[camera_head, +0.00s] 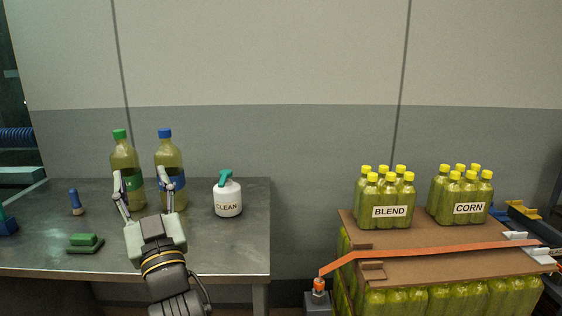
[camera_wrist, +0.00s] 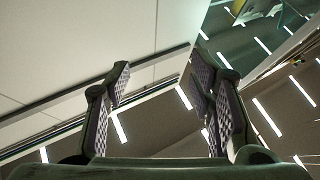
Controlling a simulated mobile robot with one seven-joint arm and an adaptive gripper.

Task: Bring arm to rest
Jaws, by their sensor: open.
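My gripper (camera_head: 146,190) is over the metal table at the left in the head view, its two fingers spread apart with nothing between them. It also shows in the wrist view (camera_wrist: 160,100), open and empty, with wall, ceiling and light strips beyond it. In the head view its fingers overlap a green-capped bottle (camera_head: 124,158) and a blue-capped bottle (camera_head: 169,155), which stand upright at the back of the table. Whether the fingers touch either bottle I cannot tell.

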